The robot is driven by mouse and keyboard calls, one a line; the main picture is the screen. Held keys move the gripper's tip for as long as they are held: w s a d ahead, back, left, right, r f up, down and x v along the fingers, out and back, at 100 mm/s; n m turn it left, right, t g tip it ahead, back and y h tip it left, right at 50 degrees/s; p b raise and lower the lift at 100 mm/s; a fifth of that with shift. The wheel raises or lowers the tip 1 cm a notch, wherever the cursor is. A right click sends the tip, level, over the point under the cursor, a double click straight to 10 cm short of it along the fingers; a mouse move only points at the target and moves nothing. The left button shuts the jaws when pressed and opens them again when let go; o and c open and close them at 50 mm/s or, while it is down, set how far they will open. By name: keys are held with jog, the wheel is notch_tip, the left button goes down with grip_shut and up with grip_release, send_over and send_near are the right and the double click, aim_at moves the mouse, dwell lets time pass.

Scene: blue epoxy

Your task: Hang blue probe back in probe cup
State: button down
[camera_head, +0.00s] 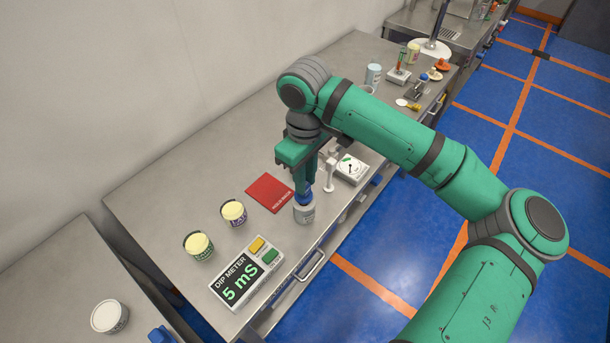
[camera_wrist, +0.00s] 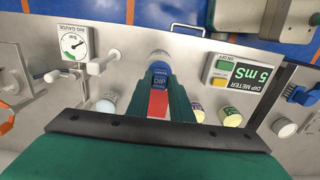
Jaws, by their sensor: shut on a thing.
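My gripper (camera_head: 304,187) points down over the front part of the steel bench and is shut on the blue probe (camera_head: 308,198). In the wrist view the probe (camera_wrist: 159,77) sits between the green fingers (camera_wrist: 160,90), with "DIP" lettering on it. A pale grey cup (camera_head: 304,213) stands directly under the probe near the bench's front edge; its rim (camera_wrist: 160,56) shows just past the probe in the wrist view. The probe's lower end is hidden at the cup's mouth; I cannot tell how deep it sits. The dip meter (camera_head: 243,280) reads 5 mS.
Two tubs with pale yellow contents (camera_head: 233,212) (camera_head: 198,245) stand left of the cup. A red book (camera_head: 268,191) lies behind it. A white post (camera_head: 329,176) and a dial gauge (camera_head: 351,168) stand close on the right.

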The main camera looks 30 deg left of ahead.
jog(key=shift+d+f, duration=0.2)
jog(key=shift+f, duration=0.15)
jog(key=shift+a+f, duration=0.1)
jog(key=shift+f, duration=0.6)
jog(key=c, duration=1.5)
grip_release()
jog(key=shift+w, duration=0.1)
jog(key=shift+r, duration=0.1)
jog(key=shift+r, duration=2.4)
jog(key=shift+r, duration=0.1)
notch_tip(320, 180, up, 11)
jog(key=shift+f, duration=0.15)
